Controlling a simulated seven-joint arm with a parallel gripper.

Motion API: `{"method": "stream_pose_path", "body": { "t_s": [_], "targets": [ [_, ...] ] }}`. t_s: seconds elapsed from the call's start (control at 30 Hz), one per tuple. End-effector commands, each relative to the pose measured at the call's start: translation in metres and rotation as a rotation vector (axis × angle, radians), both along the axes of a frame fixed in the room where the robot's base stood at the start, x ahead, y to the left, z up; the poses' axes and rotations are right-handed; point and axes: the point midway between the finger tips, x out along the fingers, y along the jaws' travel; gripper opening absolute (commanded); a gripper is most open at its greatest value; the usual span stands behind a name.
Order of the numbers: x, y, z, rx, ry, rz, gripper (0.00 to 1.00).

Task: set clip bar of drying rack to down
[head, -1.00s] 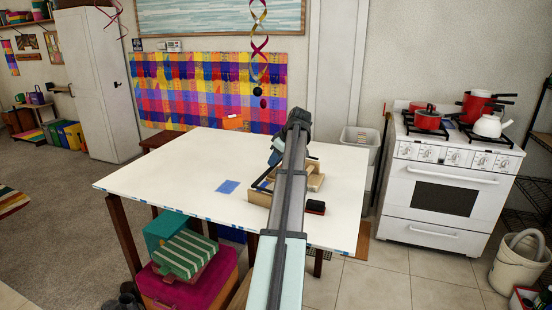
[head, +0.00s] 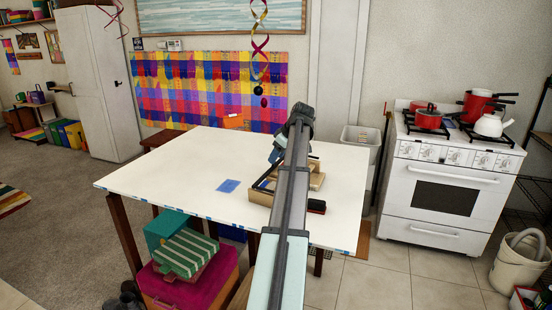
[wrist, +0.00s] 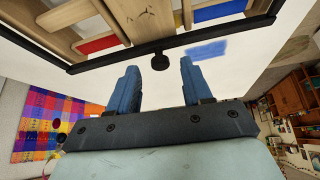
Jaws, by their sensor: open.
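The drying rack (head: 260,196) is a low pale wooden frame on the white table, partly hidden behind my arm. In the wrist view its wooden slats (wrist: 88,14) show at the top, with red and blue pieces between them. A black bar (wrist: 215,34), which looks like the clip bar, runs along the near edge of the slats and carries a round black knob (wrist: 160,61). My gripper (wrist: 157,68) is open, its two blue fingers apart below the bar. The knob appears between the fingertips; contact cannot be told. In the head view my gripper (head: 276,154) is low over the rack, its fingers mostly hidden.
A blue patch (head: 228,186) lies on the white table (head: 170,165) left of the rack. A small black and red block (head: 316,206) sits just right of it. The table's left side is clear. A white stove (head: 450,190) and a bin (head: 360,140) stand beyond to the right.

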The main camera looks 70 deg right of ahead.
Motion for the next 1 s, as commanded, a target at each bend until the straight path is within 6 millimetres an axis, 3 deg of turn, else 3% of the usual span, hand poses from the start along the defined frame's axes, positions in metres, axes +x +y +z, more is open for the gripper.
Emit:
{"method": "stream_pose_path", "body": {
  "t_s": [0.5, 0.7, 1.0],
  "targets": [
    [-0.046, 0.012, 0.083, 0.0, -0.001, -0.001, 0.5],
    [-0.055, 0.015, 0.1, 0.001, -0.001, 0.001, 0.5],
    [-0.058, 0.016, 0.105, 0.001, 0.0, 0.0, 0.5]
  ]
}}
